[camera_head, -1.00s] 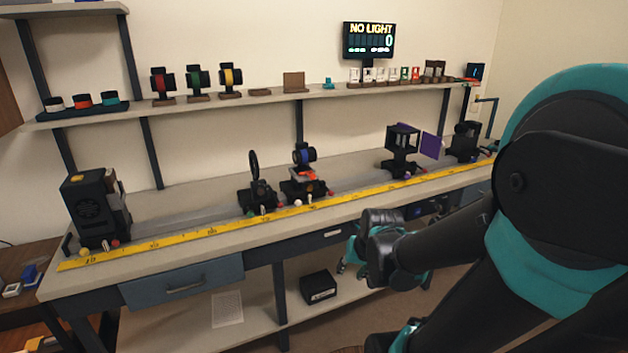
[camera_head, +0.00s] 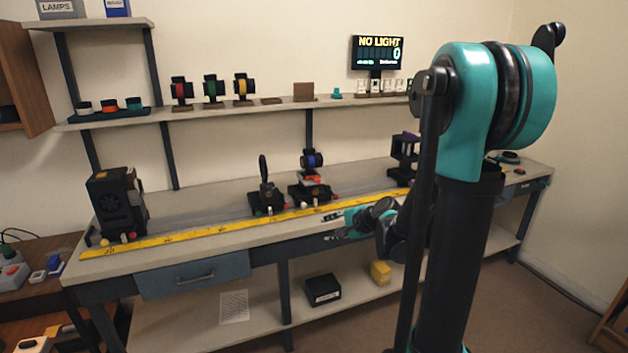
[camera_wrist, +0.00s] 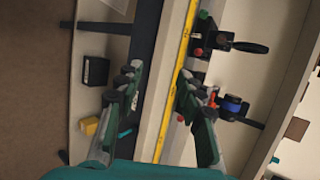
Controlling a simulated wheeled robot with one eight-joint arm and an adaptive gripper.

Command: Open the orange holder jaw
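The orange holder jaw (camera_head: 312,180) sits on a black holder on the bench rail, below a blue-ringed lens (camera_head: 311,160). In the wrist view the orange jaw (camera_wrist: 212,99) lies just right of my right-hand finger, beside the blue ring (camera_wrist: 233,104). My gripper (camera_head: 332,226) is at the front edge of the bench, in front of and a little right of the holder. In the wrist view my gripper (camera_wrist: 157,88) has its fingers wide apart, with nothing between them but bench edge and yellow ruler. Whether the jaw is open or shut is too small to tell.
A yellow ruler (camera_head: 215,231) runs along the bench front. A lamp housing (camera_head: 117,205) is at far left. A display (camera_head: 377,52) reads "NO LIGHT".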

